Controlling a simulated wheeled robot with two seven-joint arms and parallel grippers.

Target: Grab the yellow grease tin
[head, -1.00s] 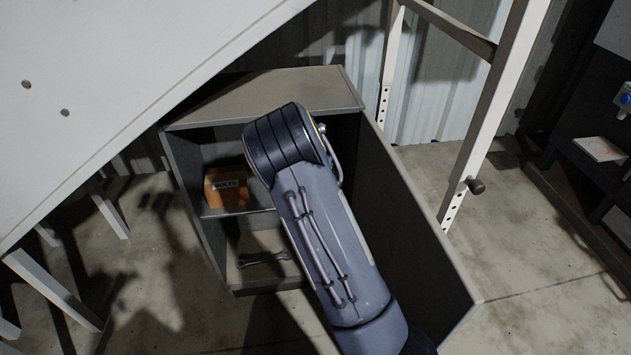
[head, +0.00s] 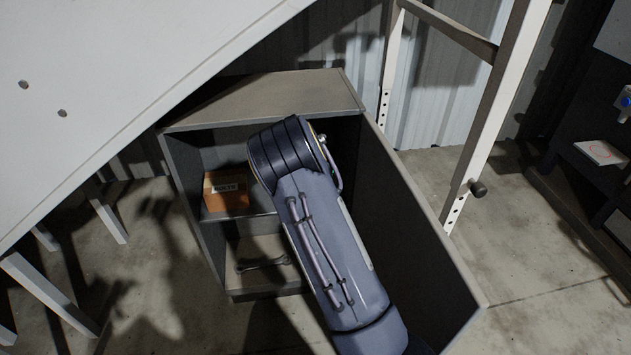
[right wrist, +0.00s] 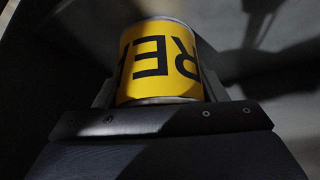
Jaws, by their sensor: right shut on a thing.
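The yellow grease tin (right wrist: 160,62) shows large in the right wrist view, with black letters on its yellow label and metal rims. My right gripper (right wrist: 158,95) is shut on it, with a finger at each side of the tin. In the head view my right arm reaches into the open grey cabinet (head: 270,95) and hides the tin and the gripper. My left gripper is in no view.
An orange-brown box (head: 226,190) stands on the cabinet's upper shelf at the left. A wrench (head: 264,263) lies on the level below. The cabinet door (head: 425,235) stands open at the right. A white frame post (head: 497,110) rises beyond it.

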